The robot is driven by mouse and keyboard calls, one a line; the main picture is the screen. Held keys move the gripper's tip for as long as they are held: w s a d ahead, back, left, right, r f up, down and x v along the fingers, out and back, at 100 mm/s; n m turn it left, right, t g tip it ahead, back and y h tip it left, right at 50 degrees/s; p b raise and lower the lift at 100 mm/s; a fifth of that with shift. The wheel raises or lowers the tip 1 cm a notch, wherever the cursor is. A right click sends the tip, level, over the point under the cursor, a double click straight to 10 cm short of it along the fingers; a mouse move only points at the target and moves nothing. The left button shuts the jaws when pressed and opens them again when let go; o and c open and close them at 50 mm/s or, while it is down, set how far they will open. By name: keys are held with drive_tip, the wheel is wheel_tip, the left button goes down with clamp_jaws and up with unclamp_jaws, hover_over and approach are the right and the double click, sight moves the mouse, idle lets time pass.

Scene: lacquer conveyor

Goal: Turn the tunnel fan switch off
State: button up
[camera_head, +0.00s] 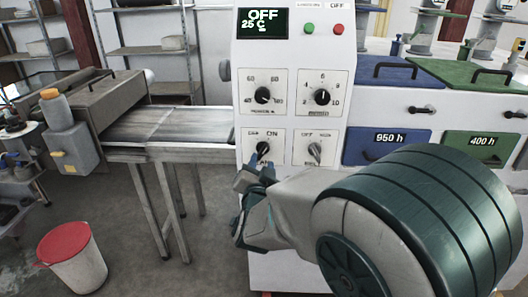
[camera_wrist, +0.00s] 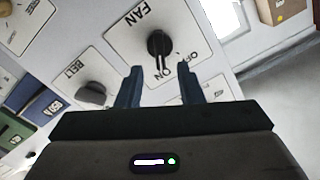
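No contact shows. In the head view my gripper (camera_head: 256,178) is just below the knob and partly covers the plate.
The grey belt knob (camera_head: 315,150) is right of the fan switch; two dials, including a black one (camera_head: 322,97), are above. The display (camera_head: 263,22) reads OFF, 25 C. A conveyor (camera_head: 165,125) is at left, and a red-lidded bin (camera_head: 75,258) stands on the floor.

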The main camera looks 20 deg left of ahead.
sight(263, 153)
drive_tip(key=shift+p+x, duration=0.35)
drive_tip(key=shift+x, duration=2)
clamp_jaws()
